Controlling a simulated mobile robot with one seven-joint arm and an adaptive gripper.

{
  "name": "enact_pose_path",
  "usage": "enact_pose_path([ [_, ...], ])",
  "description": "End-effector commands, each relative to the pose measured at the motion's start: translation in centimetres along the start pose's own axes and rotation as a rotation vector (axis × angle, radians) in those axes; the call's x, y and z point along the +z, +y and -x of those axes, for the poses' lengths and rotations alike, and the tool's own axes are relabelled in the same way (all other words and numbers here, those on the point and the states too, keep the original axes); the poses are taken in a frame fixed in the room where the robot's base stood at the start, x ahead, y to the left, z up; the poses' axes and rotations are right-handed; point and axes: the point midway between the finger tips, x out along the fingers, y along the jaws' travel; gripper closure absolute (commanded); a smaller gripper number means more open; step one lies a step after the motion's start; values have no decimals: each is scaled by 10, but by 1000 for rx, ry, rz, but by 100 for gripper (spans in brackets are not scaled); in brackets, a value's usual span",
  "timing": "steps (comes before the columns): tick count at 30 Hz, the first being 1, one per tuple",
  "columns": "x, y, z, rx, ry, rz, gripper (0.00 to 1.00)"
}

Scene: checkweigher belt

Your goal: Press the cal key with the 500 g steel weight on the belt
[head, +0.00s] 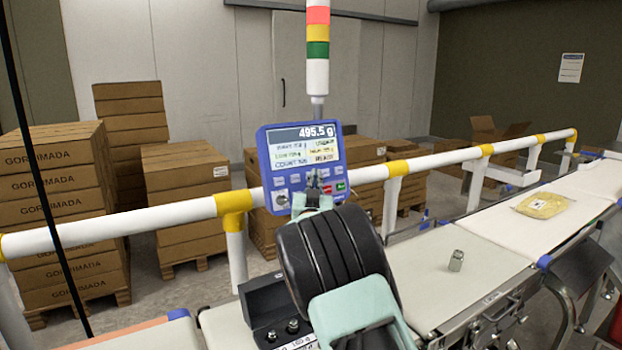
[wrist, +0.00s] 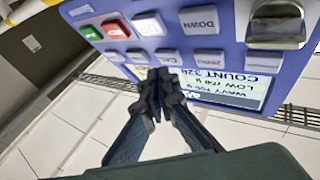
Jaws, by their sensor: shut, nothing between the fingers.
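The blue indicator panel (head: 267,165) is mounted on the rail and its display (head: 305,150) reads 495.5 g. In the wrist view it appears upside down, with the DOWN key (wrist: 199,20) and a row of pale keys. The key just beyond my fingertips (wrist: 168,56) seems to be the cal key; its label is small. My gripper (wrist: 158,80) is shut and empty, its tips close to that key. I cannot tell whether they touch. It also shows before the panel in the head view (head: 313,178). The steel weight (head: 456,260) stands on the weighing belt (head: 420,284), apart from my gripper.
A dark case with small weights (head: 268,306) lies left of the belt, partly behind my arm. A yellow bag (head: 542,205) lies on the farther belt. The white and yellow rail (head: 130,222) runs behind. Boxes (head: 60,190) stand beyond it.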

Motion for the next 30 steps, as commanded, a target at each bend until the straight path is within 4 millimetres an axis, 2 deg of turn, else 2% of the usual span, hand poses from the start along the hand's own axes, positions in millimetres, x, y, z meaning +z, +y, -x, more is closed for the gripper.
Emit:
enact_pose_path([
  [30,6,-5,-7,0,0,0,100],
])
